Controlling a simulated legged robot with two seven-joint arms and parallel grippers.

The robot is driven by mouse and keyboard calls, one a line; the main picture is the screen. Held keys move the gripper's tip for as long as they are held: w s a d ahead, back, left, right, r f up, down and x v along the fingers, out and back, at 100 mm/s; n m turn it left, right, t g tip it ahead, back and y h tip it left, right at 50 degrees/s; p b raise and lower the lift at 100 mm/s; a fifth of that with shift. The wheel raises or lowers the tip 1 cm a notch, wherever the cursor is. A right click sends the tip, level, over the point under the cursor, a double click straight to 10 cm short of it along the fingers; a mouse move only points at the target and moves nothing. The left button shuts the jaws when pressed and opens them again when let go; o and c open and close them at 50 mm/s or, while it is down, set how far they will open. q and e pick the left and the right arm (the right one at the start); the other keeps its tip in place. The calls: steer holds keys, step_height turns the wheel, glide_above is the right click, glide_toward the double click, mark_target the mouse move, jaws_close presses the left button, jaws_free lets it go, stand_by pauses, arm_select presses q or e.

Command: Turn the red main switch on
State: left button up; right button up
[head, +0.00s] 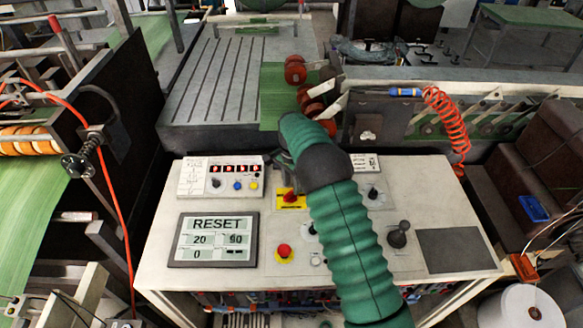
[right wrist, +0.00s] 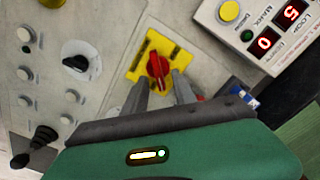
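The red main switch (head: 290,196) is a small red knob on a yellow plate on the control desk, left of my right arm in the head view. In the right wrist view the red knob (right wrist: 158,66) stands near the middle of its yellow plate (right wrist: 142,60), its long side running roughly up and down the picture. My right gripper (right wrist: 160,83) is open, with its two grey fingers apart on either side of the knob's lower end. I cannot tell whether they touch it. In the head view the gripper (head: 284,165) is partly hidden by its own wrist. My left gripper is out of view.
The desk holds a RESET display (head: 213,240), a red button on a yellow ring (head: 284,251), a white counter box (head: 219,176) and a black joystick (head: 399,235). A black rotary knob (right wrist: 75,62) also sits near the switch. The desk's right part (head: 440,208) is mostly clear.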

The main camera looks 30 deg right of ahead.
mark_target(292, 190)
step_height(292, 190, up, 14)
steer(key=b, duration=0.1)
steer(key=shift+r, duration=0.25)
